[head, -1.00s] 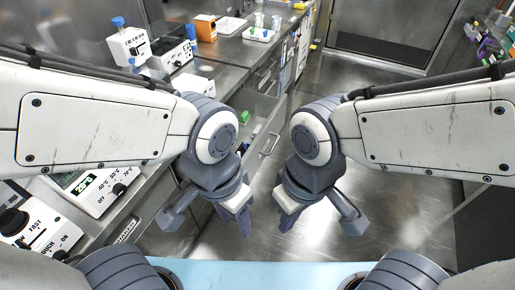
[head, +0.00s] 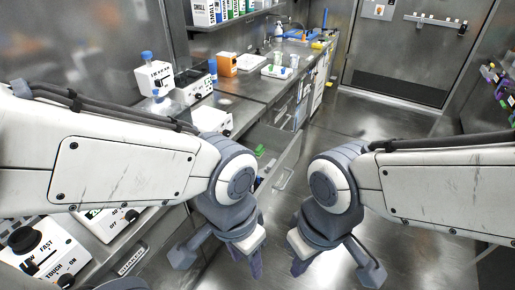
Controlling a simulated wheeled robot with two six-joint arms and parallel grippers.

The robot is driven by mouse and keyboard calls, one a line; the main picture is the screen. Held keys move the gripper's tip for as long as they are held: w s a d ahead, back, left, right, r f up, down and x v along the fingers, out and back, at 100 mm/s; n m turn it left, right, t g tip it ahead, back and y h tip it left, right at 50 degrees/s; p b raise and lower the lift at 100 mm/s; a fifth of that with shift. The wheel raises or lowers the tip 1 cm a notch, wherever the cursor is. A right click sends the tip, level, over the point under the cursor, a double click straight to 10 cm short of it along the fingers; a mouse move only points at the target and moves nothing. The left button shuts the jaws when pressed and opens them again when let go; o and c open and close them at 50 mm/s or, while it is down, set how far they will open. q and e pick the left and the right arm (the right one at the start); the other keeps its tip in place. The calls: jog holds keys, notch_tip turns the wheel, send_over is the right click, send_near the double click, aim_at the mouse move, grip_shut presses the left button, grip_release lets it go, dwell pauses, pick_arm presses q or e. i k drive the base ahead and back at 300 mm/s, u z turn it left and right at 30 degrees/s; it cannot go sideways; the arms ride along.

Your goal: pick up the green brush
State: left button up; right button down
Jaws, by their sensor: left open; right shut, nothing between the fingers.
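A small green object (head: 259,151) shows inside the open drawer under the left counter. It is too small to tell whether it is the green brush. The drawer's front (head: 283,160) partly frames it, and my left arm hides part of the drawer. My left gripper (head: 254,264) is open and empty, pointing down, nearer to me than the drawer. My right gripper (head: 299,265) is shut and empty, pointing down over the floor. Neither gripper touches anything.
The left counter (head: 240,92) carries lab devices, an orange box (head: 227,64) and a white tray (head: 278,71). The open drawer juts into the aisle. Colourful items line a rack (head: 497,82) at the right wall. The metal floor (head: 390,135) ahead is clear up to the far door.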

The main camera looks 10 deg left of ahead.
aim_at(260, 150)
jog(key=z, duration=0.4)
jog(key=k, duration=1.05)
jog(key=z, duration=1)
jog(key=i, duration=2)
jog(key=u, duration=0.15)
jog(key=i, duration=1.7)
jog(key=u, duration=1.4)
jog(key=i, duration=0.95)
jog(key=u, duration=1.25)
jog(key=i, duration=0.45)
jog(key=u, duration=0.3)
